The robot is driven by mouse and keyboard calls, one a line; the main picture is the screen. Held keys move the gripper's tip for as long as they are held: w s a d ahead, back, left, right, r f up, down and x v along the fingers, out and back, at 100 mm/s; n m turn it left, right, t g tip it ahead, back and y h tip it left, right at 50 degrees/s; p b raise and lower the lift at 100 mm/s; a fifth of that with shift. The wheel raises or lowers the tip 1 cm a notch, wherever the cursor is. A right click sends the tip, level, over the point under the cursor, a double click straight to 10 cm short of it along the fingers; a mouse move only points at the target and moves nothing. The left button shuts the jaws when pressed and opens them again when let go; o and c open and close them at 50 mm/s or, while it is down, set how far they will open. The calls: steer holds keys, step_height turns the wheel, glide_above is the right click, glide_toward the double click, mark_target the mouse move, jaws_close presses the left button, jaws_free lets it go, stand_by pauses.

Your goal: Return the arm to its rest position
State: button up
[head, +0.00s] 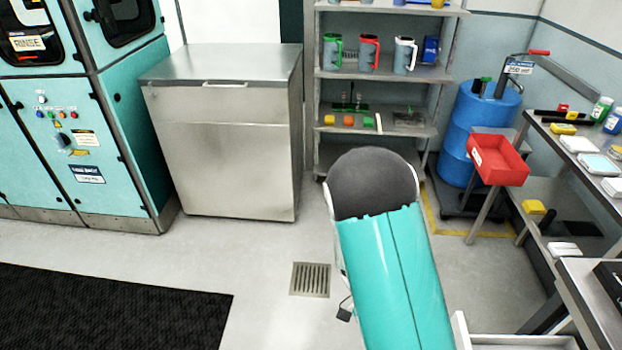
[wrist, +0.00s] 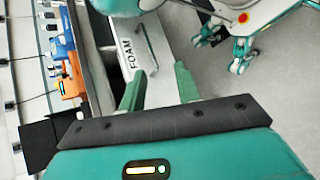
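My gripper (wrist: 159,74) shows in the wrist view as two green fingers standing apart, with nothing seen held between them. Beyond the fingers is a white drawer front (wrist: 133,42) marked FOAM, with a bar handle (wrist: 147,46). The fingers look close to this front, but I cannot tell whether they touch it. In the head view my teal arm (head: 390,275) reaches down past the bottom edge, so the gripper is hidden there. A pale drawer edge (head: 460,330) shows to the right of the arm.
A workbench (head: 590,300) with a shelf stands at the right, with a red bin (head: 498,159) near it. A blue drum (head: 478,130), a rack (head: 376,74) and a steel cabinet (head: 225,150) stand behind. Clear floor (head: 260,250) lies left of the arm.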

steer(key=s+a+r+n+t+y, duration=0.1)
steer(key=r+n+t+y, duration=0.2)
steer(key=r+t, duration=0.4)
steer(key=a+r+n+t+y, duration=0.2)
steer(key=r+t, duration=0.6)
steer(key=r, duration=1.5)
steer(key=shift+s+a+r+n+y, duration=0.15)
steer(key=shift+s+r+n+y, duration=0.3)
steer(key=shift+n, duration=0.55)
steer(key=shift+w, duration=0.1)
